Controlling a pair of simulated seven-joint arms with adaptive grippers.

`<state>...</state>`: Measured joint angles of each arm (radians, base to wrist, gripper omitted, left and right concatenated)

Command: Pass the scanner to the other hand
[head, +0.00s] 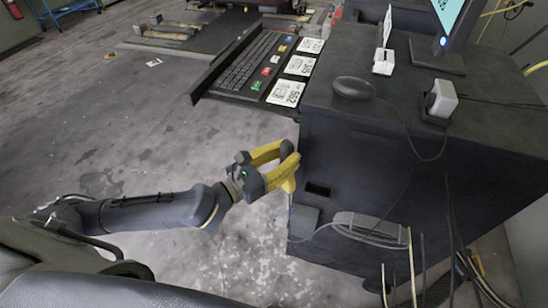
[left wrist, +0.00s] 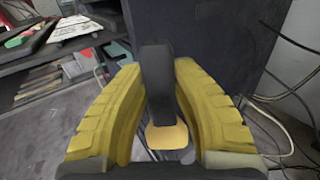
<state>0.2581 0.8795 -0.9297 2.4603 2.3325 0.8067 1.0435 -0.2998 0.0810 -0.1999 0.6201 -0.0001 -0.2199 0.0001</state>
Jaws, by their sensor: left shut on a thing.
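My left gripper (head: 284,162) reaches in from the left and is beside the front left edge of the dark cabinet. Its yellow fingers are shut on the scanner (head: 287,147), of which only a small dark part shows in the head view. In the left wrist view, the scanner (left wrist: 156,82) stands between the two fingers of the left gripper (left wrist: 158,70), with a dark body and a pale yellow end towards the camera. The fingers hide part of it. My right gripper is not in view.
The dark cabinet (head: 400,190) fills the right side. On it are a mouse (head: 353,88), a monitor (head: 445,40) and a white device (head: 441,98). A keyboard (head: 255,60) and printed cards (head: 286,93) lie on a side shelf. Cables hang at lower right. The floor at left is mostly clear.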

